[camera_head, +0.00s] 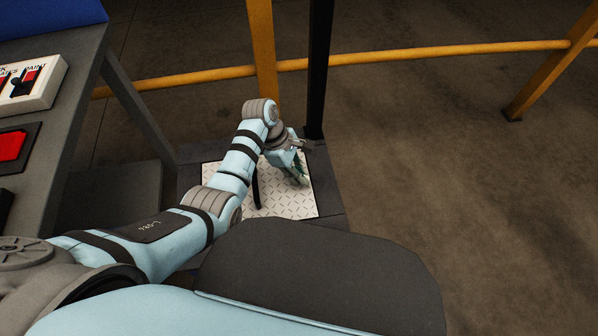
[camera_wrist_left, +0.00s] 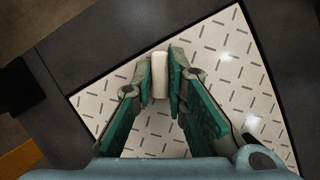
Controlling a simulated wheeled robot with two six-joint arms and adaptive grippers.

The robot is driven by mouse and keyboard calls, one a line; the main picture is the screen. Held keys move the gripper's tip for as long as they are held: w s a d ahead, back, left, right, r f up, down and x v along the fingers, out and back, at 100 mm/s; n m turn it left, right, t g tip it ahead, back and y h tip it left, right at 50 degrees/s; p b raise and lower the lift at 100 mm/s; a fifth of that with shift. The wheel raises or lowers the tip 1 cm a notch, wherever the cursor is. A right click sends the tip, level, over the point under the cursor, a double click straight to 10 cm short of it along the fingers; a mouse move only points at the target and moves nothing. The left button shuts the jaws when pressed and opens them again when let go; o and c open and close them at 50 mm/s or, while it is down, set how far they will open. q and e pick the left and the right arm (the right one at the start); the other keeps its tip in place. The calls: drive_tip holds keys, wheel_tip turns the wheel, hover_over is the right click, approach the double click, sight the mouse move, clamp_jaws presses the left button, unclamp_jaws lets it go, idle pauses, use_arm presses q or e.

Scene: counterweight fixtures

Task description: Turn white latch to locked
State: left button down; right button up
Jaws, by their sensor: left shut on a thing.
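The white latch (camera_wrist_left: 159,75) shows in the left wrist view as a small upright white bar over the diamond-plate panel (camera_wrist_left: 225,60). My left gripper (camera_wrist_left: 160,82) has its two green-padded fingers shut on the latch, one on each side. In the head view the left gripper (camera_head: 300,168) reaches down over the same panel (camera_head: 285,205), and the latch cannot be made out there. The latch's base and any lock markings are hidden or too small to tell. My right gripper is in neither view.
A dark frame (camera_head: 328,185) borders the panel. A black post (camera_head: 319,70) and a yellow post (camera_head: 262,50) stand behind it, with a curved yellow rail (camera_head: 420,55). A grey console (camera_head: 62,140) with a white switch box (camera_head: 35,82) and red button (camera_head: 12,146) is at left.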

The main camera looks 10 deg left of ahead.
use_arm(q)
drive_tip(key=shift+w+m+g, duration=0.15)
drive_tip(key=shift+m+g, duration=0.35)
drive_tip(key=shift+m, duration=0.7)
drive_tip(key=m+g, duration=0.1)
drive_tip(key=m, duration=0.1)
drive_tip(key=shift+f+m+y+b, duration=0.1)
drive_tip(key=shift+m+y+b, duration=0.2)
drive_tip(key=shift+m+y, duration=0.1)
drive_tip(key=m+g+y+b, duration=0.1)
drive_tip(key=m+b, duration=0.3)
drive_tip(key=m, duration=0.1)
drive_tip(key=shift+w+d, duration=0.1)
drive_tip(key=shift+d, duration=0.05)
drive_tip(key=shift+m+g+y+b, duration=0.3)
drive_tip(key=shift+m+b, duration=0.3)
drive_tip(key=shift+b, duration=0.15)
drive_tip(key=shift+m+b, duration=0.35)
drive_tip(key=shift+m, duration=0.05)
drive_tip(key=c, duration=1.6)
unclamp_jaws()
